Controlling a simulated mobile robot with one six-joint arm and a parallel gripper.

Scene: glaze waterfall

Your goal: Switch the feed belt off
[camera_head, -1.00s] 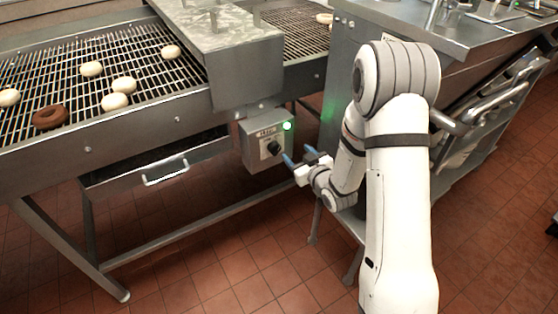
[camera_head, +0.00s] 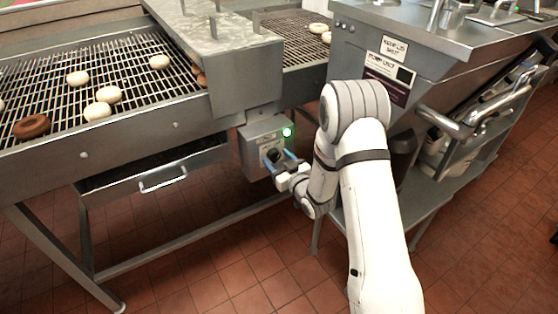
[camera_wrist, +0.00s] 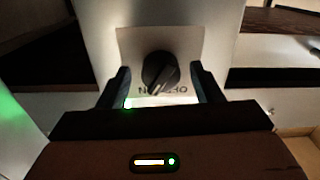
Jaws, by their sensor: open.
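The feed belt's grey control box (camera_head: 251,140) hangs under the conveyor hood, with a lit green lamp (camera_head: 287,132) on its upper right. Its black rotary knob (camera_wrist: 160,72) sits on a pale label plate (camera_wrist: 190,42) in the wrist view. Lettering on the plate is partly hidden by the knob and gripper. In the head view the knob (camera_head: 272,155) is partly behind the fingers. My gripper (camera_head: 279,161) is at the box front. In the wrist view my gripper (camera_wrist: 160,88) is open, with a finger on each side of the knob and gaps between.
The wire belt (camera_head: 60,85) carries several white rings and a brown one (camera_head: 31,126). A drawer with a handle (camera_head: 162,180) is left of the box. A steel counter (camera_head: 440,50) stands on the right. The tiled floor (camera_head: 230,270) in front is clear.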

